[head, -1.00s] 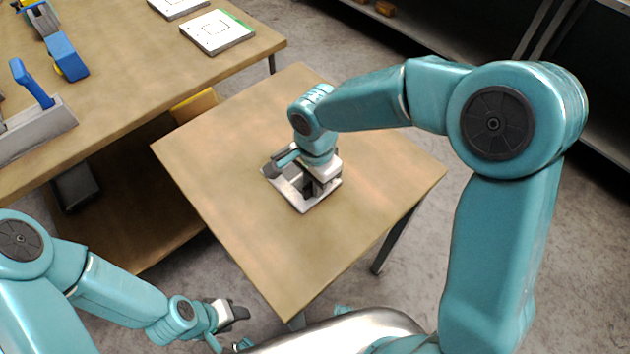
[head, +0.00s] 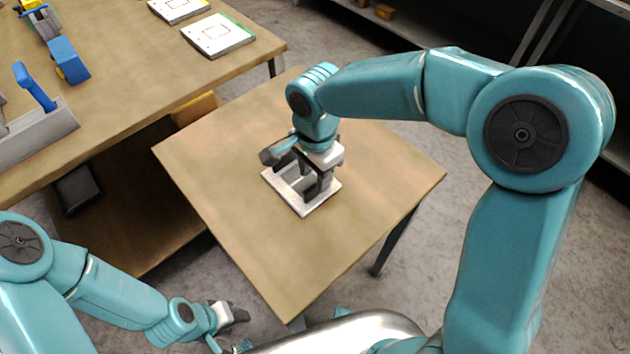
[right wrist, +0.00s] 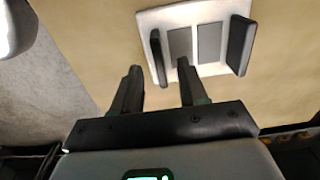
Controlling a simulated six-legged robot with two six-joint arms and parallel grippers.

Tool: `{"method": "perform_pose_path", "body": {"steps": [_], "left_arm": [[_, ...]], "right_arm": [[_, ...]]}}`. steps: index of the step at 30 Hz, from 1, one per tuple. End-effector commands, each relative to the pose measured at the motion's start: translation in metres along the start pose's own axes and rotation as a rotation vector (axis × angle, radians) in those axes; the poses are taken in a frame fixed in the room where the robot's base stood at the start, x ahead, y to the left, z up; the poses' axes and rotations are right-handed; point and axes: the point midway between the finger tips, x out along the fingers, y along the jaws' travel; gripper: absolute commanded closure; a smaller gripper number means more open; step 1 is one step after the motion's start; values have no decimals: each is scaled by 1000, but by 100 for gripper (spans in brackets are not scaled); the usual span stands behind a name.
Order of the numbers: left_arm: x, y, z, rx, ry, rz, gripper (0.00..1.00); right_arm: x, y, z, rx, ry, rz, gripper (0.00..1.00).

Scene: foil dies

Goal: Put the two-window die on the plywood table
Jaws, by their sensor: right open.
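The two-window die (head: 318,203) is a white plate lying flat on the small plywood table (head: 250,235). In the right wrist view the die (right wrist: 210,70) shows two grey rectangular windows side by side, with an upright dark piece at each end. My right gripper (head: 310,182) is just above the die and hides part of it in the head view.
A larger workbench (head: 130,85) stands at the upper left. It holds white plates (head: 218,35), a blue tool (head: 67,60) and a grey holder with a blue handle (head: 40,130). The plywood table is clear around the die. A dark shelf runs along the back right.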

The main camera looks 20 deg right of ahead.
Motion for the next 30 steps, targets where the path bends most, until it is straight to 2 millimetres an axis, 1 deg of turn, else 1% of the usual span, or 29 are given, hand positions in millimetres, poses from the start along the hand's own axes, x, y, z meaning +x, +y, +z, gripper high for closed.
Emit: {"method": "perform_pose_path", "body": {"steps": [1,3,6,10,15,30], "left_arm": [[-2,1,0,0,0,0,53],[-4,1,0,0,0,0,53],[-5,2,0,0,0,0,53],[-7,2,0,0,0,0,53],[-7,3,0,0,0,0,53],[-7,3,0,0,0,0,53]], "right_arm": [[-15,-1,0,1,0,-6,57],[-31,-1,0,0,0,-4,57],[-50,0,0,-1,-1,-2,57],[-67,0,0,0,-1,-2,57],[-74,0,0,0,-1,1,57],[-74,0,0,0,-1,1,57]]}}
